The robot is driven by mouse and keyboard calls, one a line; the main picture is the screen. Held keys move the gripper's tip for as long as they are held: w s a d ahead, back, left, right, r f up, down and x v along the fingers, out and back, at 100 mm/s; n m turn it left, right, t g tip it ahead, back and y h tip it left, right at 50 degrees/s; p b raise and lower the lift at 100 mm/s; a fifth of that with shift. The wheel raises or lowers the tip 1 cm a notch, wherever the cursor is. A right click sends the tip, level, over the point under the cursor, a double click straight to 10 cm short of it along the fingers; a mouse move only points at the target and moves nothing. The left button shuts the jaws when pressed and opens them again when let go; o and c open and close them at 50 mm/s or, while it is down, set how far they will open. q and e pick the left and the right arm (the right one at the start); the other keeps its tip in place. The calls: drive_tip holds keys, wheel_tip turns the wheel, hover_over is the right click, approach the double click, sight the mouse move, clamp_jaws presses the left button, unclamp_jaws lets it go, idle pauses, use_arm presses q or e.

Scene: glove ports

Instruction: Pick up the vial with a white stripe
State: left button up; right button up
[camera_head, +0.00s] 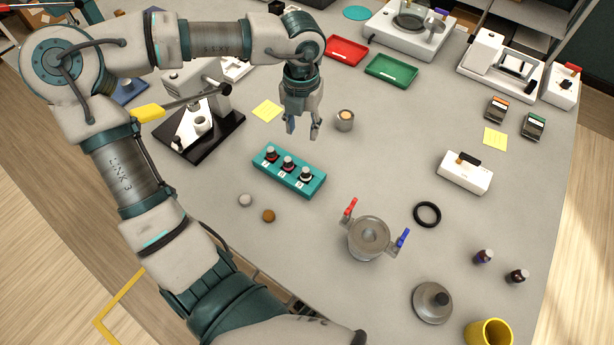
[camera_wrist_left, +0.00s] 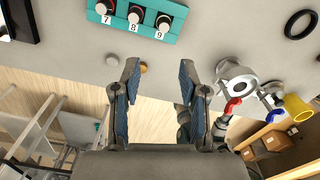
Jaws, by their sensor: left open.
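A teal rack (camera_head: 262,179) on the grey table holds three upright vials with pale caps. The left vial (camera_head: 272,152) and the middle vial (camera_head: 288,163) show red bands. The right vial (camera_head: 305,175) looks dark and white, without red; I cannot make out its stripe clearly. In the left wrist view the rack (camera_wrist_left: 178,30) is at the top, with labels 7, 8 and 9 and the vial at 9 (camera_wrist_left: 163,22) on the right. My left gripper (camera_head: 302,131) is open and empty, pointing down above the table, behind the rack in the head view. It also shows in the wrist view (camera_wrist_left: 158,68).
A small metal cup (camera_head: 344,121) stands just right of my left gripper. Two small balls (camera_head: 257,208) lie in front of the rack. A metal vessel (camera_head: 369,238) with red and blue taps stands to the right. Two dark bottles (camera_head: 500,266) stand far right.

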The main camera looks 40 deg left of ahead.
use_arm(q)
drive_tip(key=b, duration=0.1)
hover_over(306, 169)
wheel_tip(306, 169, down, 11)
drive_tip(key=shift+s+f, duration=0.1)
drive_tip(key=shift+a+f, duration=0.2)
drive_tip(key=shift+f, duration=0.45)
wheel_tip(306, 169, down, 4)
drive_tip(key=shift+d+f, duration=0.15)
drive_tip(key=shift+f, duration=0.3)
drive_tip(key=shift+d, duration=0.1)
drive_tip(key=c, duration=0.6)
drive_tip(key=shift+c, duration=0.8)
use_arm(e)
drive_tip(key=r, duration=0.4)
drive_tip(key=shift+d+r, duration=0.15)
drive_tip(key=shift+d, duration=0.05)
